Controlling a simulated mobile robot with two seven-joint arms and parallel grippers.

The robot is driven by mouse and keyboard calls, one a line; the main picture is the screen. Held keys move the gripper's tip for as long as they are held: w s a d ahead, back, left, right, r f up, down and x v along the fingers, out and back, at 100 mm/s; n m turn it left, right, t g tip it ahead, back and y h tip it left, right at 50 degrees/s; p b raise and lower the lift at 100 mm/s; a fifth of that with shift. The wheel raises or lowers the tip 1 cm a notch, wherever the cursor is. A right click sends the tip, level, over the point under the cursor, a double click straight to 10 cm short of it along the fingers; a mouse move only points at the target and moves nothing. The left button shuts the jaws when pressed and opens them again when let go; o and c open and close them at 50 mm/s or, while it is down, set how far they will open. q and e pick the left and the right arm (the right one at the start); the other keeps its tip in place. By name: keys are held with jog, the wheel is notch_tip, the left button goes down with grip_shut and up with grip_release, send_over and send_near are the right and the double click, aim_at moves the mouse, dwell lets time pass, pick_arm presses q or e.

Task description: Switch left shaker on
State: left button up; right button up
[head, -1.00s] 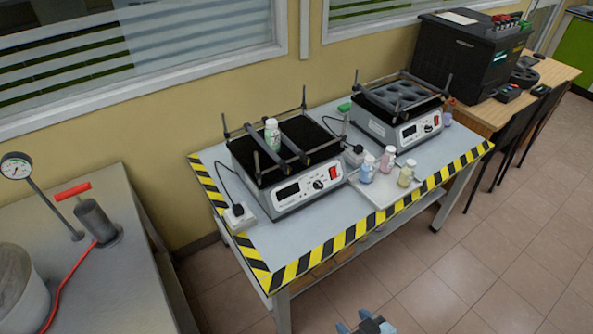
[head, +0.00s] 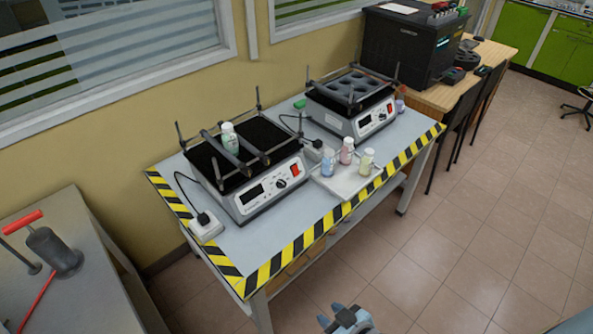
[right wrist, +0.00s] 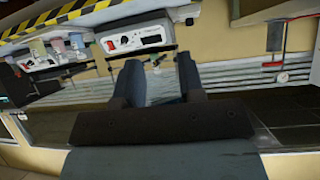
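The left shaker (head: 228,205), grey with a black top, stands on the striped-edge table. Its front panel has a dark display (head: 251,193), a knob (head: 281,184) and a red switch (head: 295,169); the switch's position is too small to tell. A green-labelled bottle (head: 230,138) stands between the bars on its top. My right gripper (head: 343,319) is low in front of the table, apart from the shaker. In the right wrist view its fingers (right wrist: 160,72) are spread and empty, with the shaker's panel (right wrist: 135,38) upside down beyond them. My left gripper is not in view.
The right shaker (head: 350,119) stands behind to the right. A white tray (head: 345,186) with several small bottles sits beside the left shaker, near the table's front edge. A power socket block (head: 206,226) lies at its left. The floor (head: 450,250) in front is clear.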

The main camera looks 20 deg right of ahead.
grip_shut()
dwell(1.4)
